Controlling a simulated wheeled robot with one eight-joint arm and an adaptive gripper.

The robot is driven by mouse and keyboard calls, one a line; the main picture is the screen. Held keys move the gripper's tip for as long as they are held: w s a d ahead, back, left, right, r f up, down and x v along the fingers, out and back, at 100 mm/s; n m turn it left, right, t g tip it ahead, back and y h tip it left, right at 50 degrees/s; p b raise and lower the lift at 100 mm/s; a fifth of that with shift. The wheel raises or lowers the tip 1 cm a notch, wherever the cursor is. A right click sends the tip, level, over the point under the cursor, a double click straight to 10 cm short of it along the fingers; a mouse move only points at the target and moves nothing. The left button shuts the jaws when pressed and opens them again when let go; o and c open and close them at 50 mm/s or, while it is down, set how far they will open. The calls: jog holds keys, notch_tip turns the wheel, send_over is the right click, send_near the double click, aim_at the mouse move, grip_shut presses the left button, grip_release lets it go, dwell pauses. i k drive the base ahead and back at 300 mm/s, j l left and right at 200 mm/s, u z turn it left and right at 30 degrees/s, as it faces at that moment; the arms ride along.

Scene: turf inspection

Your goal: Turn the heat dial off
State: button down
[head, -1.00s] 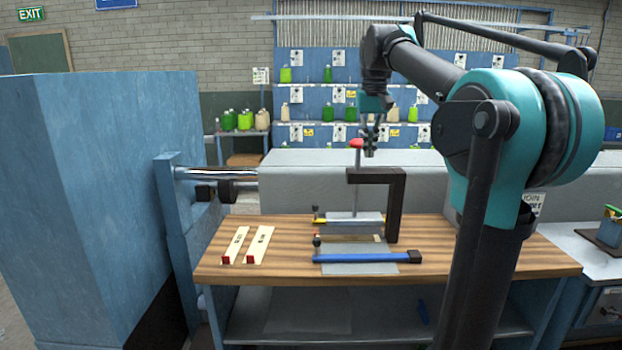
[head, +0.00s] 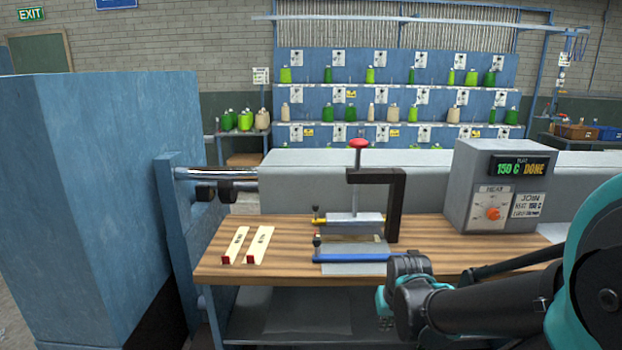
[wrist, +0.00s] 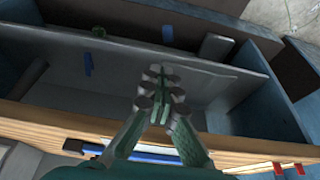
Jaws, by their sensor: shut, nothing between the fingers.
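The heat dial (head: 493,213) is an orange-red knob on a white plate marked HEAT. It is on the front of a grey control box (head: 461,192) at the right rear of the wooden bench. The box's display (head: 519,168) reads 150 C DONE. My gripper (wrist: 160,95) is shut and empty in the wrist view, hanging over the bench's front edge above the lower shelf. In the head view my wrist is low at the front, left of and nearer than the dial, well apart from it. The dial is out of the wrist view.
A dark clamp frame with a red-topped press (head: 358,143) stands mid-bench. A blue bar (head: 350,257) lies in front of it, partly behind my wrist. Two labelled strips (head: 259,245) lie at the left. A sign (head: 527,205) is beside the dial.

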aim_at(492, 214)
jog(key=k+z, duration=0.1)
jog(key=z, duration=0.9)
